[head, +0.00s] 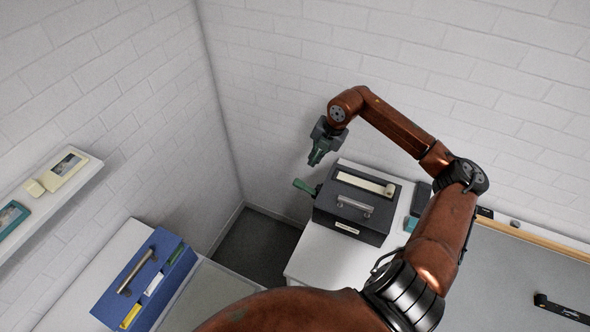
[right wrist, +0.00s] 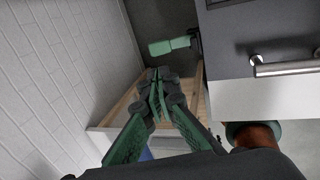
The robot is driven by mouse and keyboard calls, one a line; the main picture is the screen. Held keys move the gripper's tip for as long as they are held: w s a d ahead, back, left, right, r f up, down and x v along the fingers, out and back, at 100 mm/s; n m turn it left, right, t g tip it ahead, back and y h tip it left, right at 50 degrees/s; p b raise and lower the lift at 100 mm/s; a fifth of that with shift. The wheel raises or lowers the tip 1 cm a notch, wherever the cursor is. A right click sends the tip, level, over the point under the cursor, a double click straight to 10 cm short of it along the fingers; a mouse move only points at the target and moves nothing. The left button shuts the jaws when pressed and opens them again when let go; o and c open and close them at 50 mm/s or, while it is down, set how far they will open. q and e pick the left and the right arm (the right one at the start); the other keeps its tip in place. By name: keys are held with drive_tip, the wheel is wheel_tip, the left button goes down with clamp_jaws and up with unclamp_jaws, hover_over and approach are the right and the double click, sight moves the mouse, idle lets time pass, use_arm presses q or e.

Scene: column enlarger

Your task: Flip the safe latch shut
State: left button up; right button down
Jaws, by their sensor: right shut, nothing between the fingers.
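The safe looks to be the dark grey box (head: 350,222) with a metal handle, on a white cabinet in the head view. In the right wrist view a dark grey body with a silver handle (right wrist: 285,66) fills the upper right. The latch, a green lever (head: 303,187) on a dark mount, sticks out from the box's left side. It also shows in the right wrist view (right wrist: 169,45), beyond the fingertips. My right gripper (head: 315,160) is shut and empty, above the latch and apart from it. The fingertips also show in the right wrist view (right wrist: 157,88). My left gripper is out of view.
The white cabinet (head: 303,262) stands beside a dark floor gap (head: 255,242). A blue box (head: 165,297) with a handle sits on the left counter. A wall shelf (head: 90,172) holds small devices. A grey board (head: 515,255) lies at right. Brick walls stand close behind my right gripper.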

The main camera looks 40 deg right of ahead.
drive_tip(key=p, duration=0.2)
approach(300, 183)
drive_tip(key=p+x, duration=0.1)
drive_tip(key=x, duration=0.4)
drive_tip(key=shift+w+a+f, duration=0.1)
drive_tip(key=shift+a+f, duration=0.05)
drive_tip(key=shift+f, duration=0.2)
drive_tip(key=shift+w+f+p, duration=0.15)
drive_tip(key=shift+f+p, duration=0.15)
drive_tip(key=shift+f, duration=0.25)
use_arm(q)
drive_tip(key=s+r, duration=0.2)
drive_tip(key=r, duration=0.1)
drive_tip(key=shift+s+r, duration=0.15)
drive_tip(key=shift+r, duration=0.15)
